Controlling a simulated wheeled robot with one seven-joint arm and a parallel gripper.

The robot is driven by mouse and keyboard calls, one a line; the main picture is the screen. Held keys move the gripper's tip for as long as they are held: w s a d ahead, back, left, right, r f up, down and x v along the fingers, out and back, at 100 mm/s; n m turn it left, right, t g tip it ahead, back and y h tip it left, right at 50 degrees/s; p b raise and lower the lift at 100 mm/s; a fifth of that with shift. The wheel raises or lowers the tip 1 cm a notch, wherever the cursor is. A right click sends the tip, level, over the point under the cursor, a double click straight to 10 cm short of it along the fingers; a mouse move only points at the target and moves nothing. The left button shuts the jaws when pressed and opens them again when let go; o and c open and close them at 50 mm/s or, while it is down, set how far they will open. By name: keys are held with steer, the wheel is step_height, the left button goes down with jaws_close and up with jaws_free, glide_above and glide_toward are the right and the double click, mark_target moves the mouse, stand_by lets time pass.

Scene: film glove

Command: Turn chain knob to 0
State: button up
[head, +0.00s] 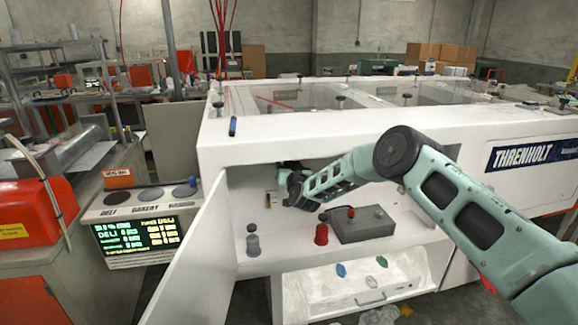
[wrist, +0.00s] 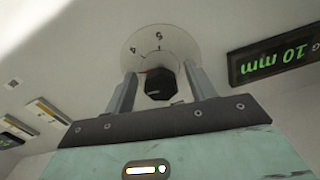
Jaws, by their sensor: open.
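A black knob (wrist: 160,86) stands out from a round white dial (wrist: 146,42) on the white panel in the wrist view. The numbers 4, 5 and 6 show on the dial; the rest of the scale is hidden. My gripper (wrist: 159,72) is open, with one finger on each side of the knob. Whether either finger touches it I cannot tell. In the head view my gripper (head: 290,178) reaches into the open cabinet and hides the knob. No label naming the knob is readable.
A display reading 10 mm (wrist: 276,61) is beside the dial, upside down in the wrist view. The open cabinet door (head: 190,255) stands at left. A grey knob (head: 253,241), a red knob (head: 321,235) and a grey box (head: 362,225) sit below my gripper.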

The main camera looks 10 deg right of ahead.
steer(key=c, duration=1)
steer(key=shift+o, duration=0.2)
steer(key=shift+n+b, duration=0.4)
steer(key=shift+b, duration=0.05)
steer(key=n+b, duration=0.3)
steer(key=shift+f+n, duration=0.15)
steer(key=shift+n, duration=0.25)
steer(key=n+b, duration=0.5)
steer(key=shift+d+n, duration=0.1)
steer(key=shift+n, duration=0.2)
steer(key=n+b, duration=0.4)
steer(key=n, duration=0.1)
steer(key=shift+d+r+n+b, duration=0.15)
steer(key=shift+n+b, duration=0.6)
steer(key=shift+n, duration=0.45)
steer(key=shift+a+r+n+b, duration=0.15)
steer(key=shift+n+b, duration=0.55)
steer(key=shift+n, duration=0.5)
steer(key=shift+d, duration=0.1)
